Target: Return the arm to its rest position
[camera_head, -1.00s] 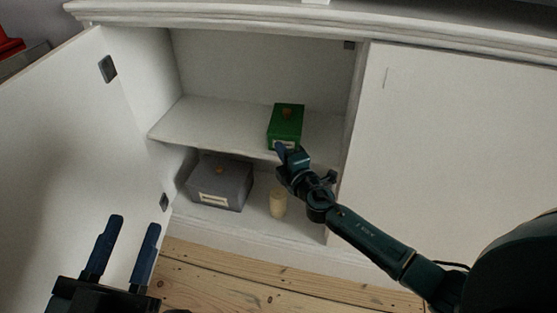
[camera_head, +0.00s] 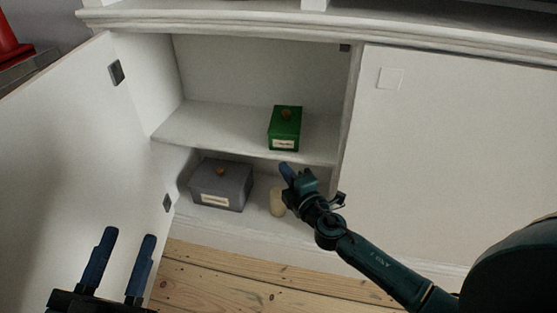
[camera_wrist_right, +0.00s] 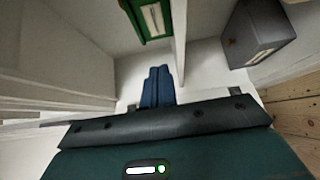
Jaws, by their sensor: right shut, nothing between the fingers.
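My right arm reaches in from the right in the head view. Its gripper (camera_head: 286,170) is in front of the open cabinet, just below the edge of the upper shelf. In the right wrist view its blue fingers (camera_wrist_right: 158,86) are together with nothing between them. My left gripper (camera_head: 123,262) is at the lower left of the head view, its two blue fingers apart and empty, in front of the open door.
A green box (camera_head: 285,128) stands on the upper shelf (camera_head: 200,125) of the cabinet. A grey box (camera_head: 222,184) and a pale cylinder (camera_head: 277,203), partly beside my right gripper, stand below. The open door (camera_head: 60,150) is at left; the right door (camera_head: 460,150) is closed.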

